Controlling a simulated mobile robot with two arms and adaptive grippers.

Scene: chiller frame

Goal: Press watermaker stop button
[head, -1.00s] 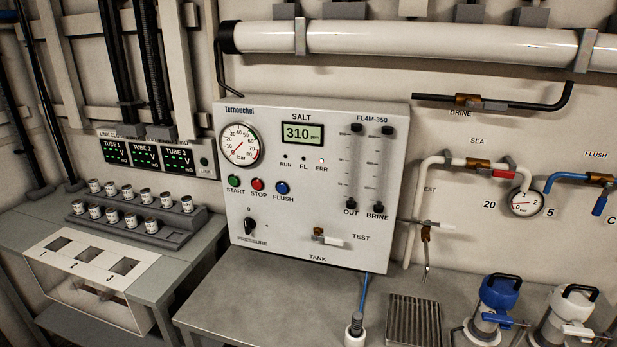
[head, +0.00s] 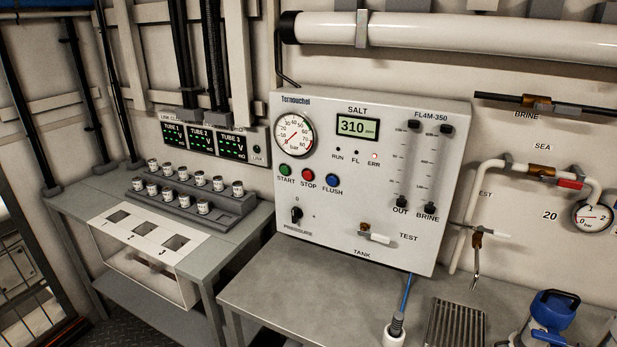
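The watermaker panel (head: 345,240) is a light grey box on the wall above a grey bench, in the middle of the head view. The red STOP button (head: 308,175) sits between the green START button (head: 285,170) and the blue FLUSH button (head: 333,181). Above the buttons are a round bar gauge (head: 294,135) and a green SALT display (head: 358,127) reading 310. The ERR lamp (head: 375,156) glows reddish; the RUN and FL lamps look dark. Neither of my grippers is in view.
The grey bench (head: 290,285) below the panel is mostly clear. A drain grate (head: 456,325) and a blue-topped canister (head: 550,312) are at right. Left is a side table with a stepped rack (head: 180,208) of small jars. Pipes and a gauge (head: 592,215) are on the right wall.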

